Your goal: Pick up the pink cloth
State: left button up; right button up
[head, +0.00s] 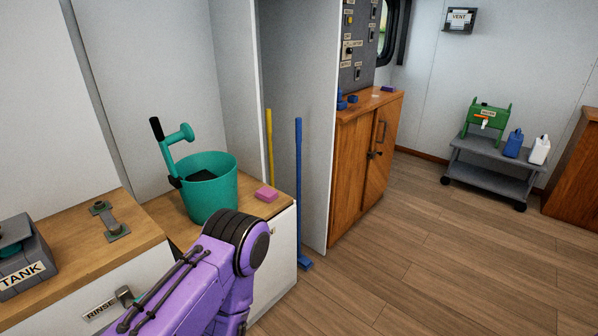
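A small pink block-like piece, which looks like the pink cloth (266,194), lies on the wooden counter (162,212) near its right end. It is just right of a teal bucket (210,188) and apart from it. A purple arm of mine rises from the bottom of the head view, its dark-ringed joint in front of the counter, below the cloth. No fingers show on it, and neither of my grippers is in view.
The teal bucket has a tall handle on its left. A yellow pole (270,145) and a blue pole (299,190) stand right of the counter by a partition (318,110). A grey TANK box (22,258) sits at left. Open floor (430,250) lies to the right.

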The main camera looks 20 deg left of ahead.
aim_at(264, 193)
jog(key=i, duration=2.05)
jog(key=u, duration=1.55)
